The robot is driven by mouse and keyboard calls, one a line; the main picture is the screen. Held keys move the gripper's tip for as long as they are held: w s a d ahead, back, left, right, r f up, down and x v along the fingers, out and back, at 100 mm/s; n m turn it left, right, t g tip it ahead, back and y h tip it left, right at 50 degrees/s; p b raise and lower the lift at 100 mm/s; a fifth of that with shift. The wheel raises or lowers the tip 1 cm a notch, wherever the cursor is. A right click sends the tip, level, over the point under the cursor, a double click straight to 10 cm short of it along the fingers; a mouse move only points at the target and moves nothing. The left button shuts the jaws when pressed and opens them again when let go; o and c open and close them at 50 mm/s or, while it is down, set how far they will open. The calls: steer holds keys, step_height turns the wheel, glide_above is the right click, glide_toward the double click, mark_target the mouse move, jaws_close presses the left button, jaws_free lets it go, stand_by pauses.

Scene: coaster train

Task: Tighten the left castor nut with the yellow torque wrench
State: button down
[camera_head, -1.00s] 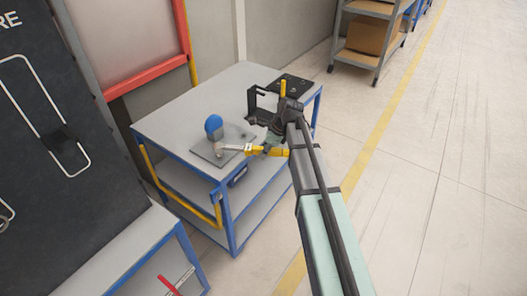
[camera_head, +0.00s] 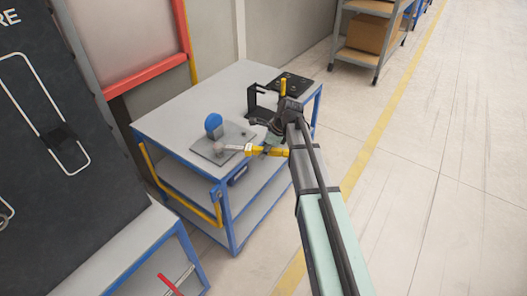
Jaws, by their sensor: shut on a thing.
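My gripper (camera_head: 268,143) is shut on the yellow handle of the torque wrench (camera_head: 255,150), above the near right part of the trolley top. The wrench lies roughly level, with its silver head pointing left over a grey plate (camera_head: 208,153). The head is at a small pale stub on the plate, which may be the left castor nut; I cannot tell whether it is seated on it. A blue castor wheel (camera_head: 213,121) stands on the plate just behind the wrench head. My gripper's fingers are small and partly hidden by my arm.
The plate sits on a blue-framed grey trolley (camera_head: 185,108). Behind my gripper stand a black bracket (camera_head: 253,100) and a black plate with holes (camera_head: 295,82). A dark board (camera_head: 50,180) is at left. Open floor lies to the right.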

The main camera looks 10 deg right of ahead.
steer(key=shift+f, duration=0.15)
stand_by(0.3)
steer(key=shift+s+a+m+t+p, duration=0.15)
steer(key=shift+s+a+m+p, duration=0.1)
steer(key=shift+s+m+p, duration=0.25)
steer(key=shift+s+a+m+t+p, duration=0.2)
steer(key=shift+s+m, duration=0.1)
steer(key=shift+s, duration=0.4)
stand_by(0.9)
steer(key=shift+s+a+m+t+h+p, duration=0.2)
steer(key=shift+s+a+m+p, duration=0.25)
steer(key=shift+s, duration=0.25)
steer(key=shift+s+a+m+t+h+p, duration=0.15)
steer(key=shift+s+a+m+p, duration=0.2)
steer(key=shift+s+m, duration=0.25)
stand_by(1.7)
steer(key=shift+w, duration=0.1)
steer(key=shift+w+d+n, duration=0.25)
steer(key=shift+n, duration=0.1)
steer(key=shift+r+p, duration=0.2)
steer(key=shift+p, duration=0.25)
steer(key=shift+r+p, duration=1.65)
steer(key=shift+r, duration=0.45)
